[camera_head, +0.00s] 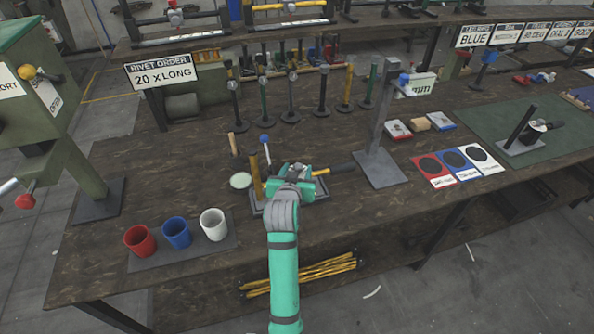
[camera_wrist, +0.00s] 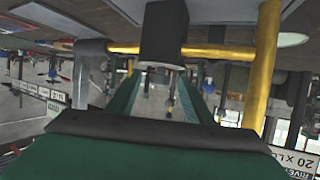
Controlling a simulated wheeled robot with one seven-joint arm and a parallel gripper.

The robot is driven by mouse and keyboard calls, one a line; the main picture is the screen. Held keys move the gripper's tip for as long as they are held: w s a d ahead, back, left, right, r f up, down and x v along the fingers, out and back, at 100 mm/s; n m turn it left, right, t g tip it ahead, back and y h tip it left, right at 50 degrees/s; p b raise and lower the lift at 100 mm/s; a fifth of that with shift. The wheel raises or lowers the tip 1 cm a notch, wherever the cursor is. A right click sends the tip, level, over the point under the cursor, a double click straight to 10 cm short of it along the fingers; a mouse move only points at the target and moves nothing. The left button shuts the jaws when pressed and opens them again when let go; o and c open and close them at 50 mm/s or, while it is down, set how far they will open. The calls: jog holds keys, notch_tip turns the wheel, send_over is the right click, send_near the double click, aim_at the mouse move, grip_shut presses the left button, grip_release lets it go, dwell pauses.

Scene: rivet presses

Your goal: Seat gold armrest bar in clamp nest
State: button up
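My gripper (camera_head: 297,178) is over the workbench, with its green fingers low beside a grey base plate (camera_head: 258,207). An upright gold bar (camera_head: 256,180) stands left of it. A gold-and-black bar (camera_head: 342,168) sticks out to its right. In the wrist view, a gold bar (camera_wrist: 220,52) runs across the top and meets an upright gold bar (camera_wrist: 267,60) at the right. A dark block (camera_wrist: 163,35) covers its middle, beyond my fingers. A grey cylinder (camera_wrist: 91,48) is at its left end. Whether the fingers touch the bar is unclear. The clamp nest cannot be made out for certain.
Red (camera_head: 139,241), blue (camera_head: 176,233) and white (camera_head: 213,225) cups stand front left. A grey post stand (camera_head: 380,168) is close on the right. A pale disc (camera_head: 240,181) lies left of my gripper. Several upright tools stand behind. Gold rods (camera_head: 310,273) lie on the shelf below.

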jog(key=shift+f, duration=0.1)
jog(key=v, duration=1.1)
